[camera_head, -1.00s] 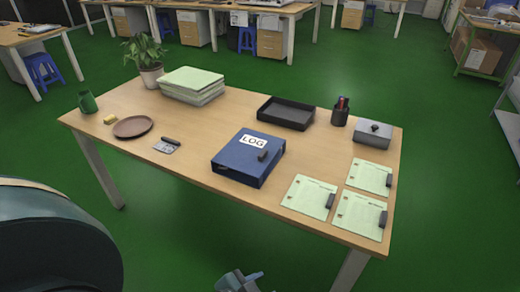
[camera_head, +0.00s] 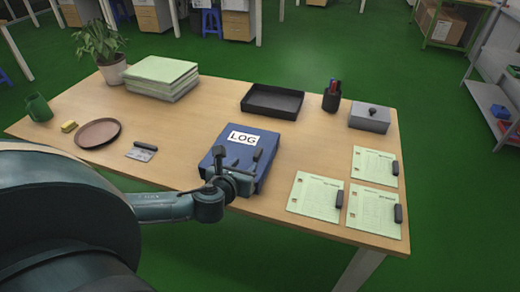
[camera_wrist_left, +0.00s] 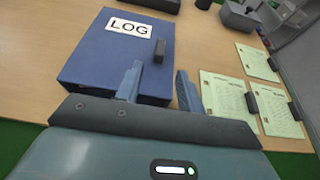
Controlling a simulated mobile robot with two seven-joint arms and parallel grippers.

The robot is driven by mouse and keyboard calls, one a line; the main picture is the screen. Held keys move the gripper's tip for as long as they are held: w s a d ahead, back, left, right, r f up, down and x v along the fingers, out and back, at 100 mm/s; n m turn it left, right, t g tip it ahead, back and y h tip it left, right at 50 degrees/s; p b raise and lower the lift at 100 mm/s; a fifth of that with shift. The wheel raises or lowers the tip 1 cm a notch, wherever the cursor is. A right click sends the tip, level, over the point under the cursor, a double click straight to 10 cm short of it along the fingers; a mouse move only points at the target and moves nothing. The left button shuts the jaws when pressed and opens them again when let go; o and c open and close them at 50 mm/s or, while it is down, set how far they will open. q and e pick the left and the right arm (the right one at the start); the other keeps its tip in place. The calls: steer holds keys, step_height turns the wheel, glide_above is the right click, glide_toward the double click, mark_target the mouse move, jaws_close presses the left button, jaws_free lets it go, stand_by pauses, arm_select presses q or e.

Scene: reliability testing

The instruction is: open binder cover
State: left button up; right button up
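The blue binder (camera_head: 232,145) lies flat and closed on the desk, with a white LOG label (camera_head: 243,138) on its cover. In the left wrist view the binder (camera_wrist_left: 90,65) shows a small dark block (camera_wrist_left: 159,50) standing up on the cover near its right edge. My left gripper (camera_head: 238,157) is open, with its fingers apart over the near right part of the binder. In the left wrist view the left gripper (camera_wrist_left: 158,82) has one finger in front of the cover and the other past its right edge. Nothing is between the fingers. Contact cannot be told. My right gripper is not in view.
On the desk (camera_head: 180,118) are a black tray (camera_head: 272,114), a pen cup (camera_head: 332,98), a grey box (camera_head: 369,121), and sheets with dark clips (camera_head: 314,195) at right. A paper stack (camera_head: 162,77), plant (camera_head: 104,45), brown plate (camera_head: 98,132) and green mug (camera_head: 38,107) are at left.

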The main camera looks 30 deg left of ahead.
mark_target(258, 152)
arm_select(q)
steer(key=b+x, duration=0.1)
steer(key=x, duration=1.1)
steer(key=shift+w+f, duration=0.25)
steer(key=shift+w, duration=0.1)
jaws_close()
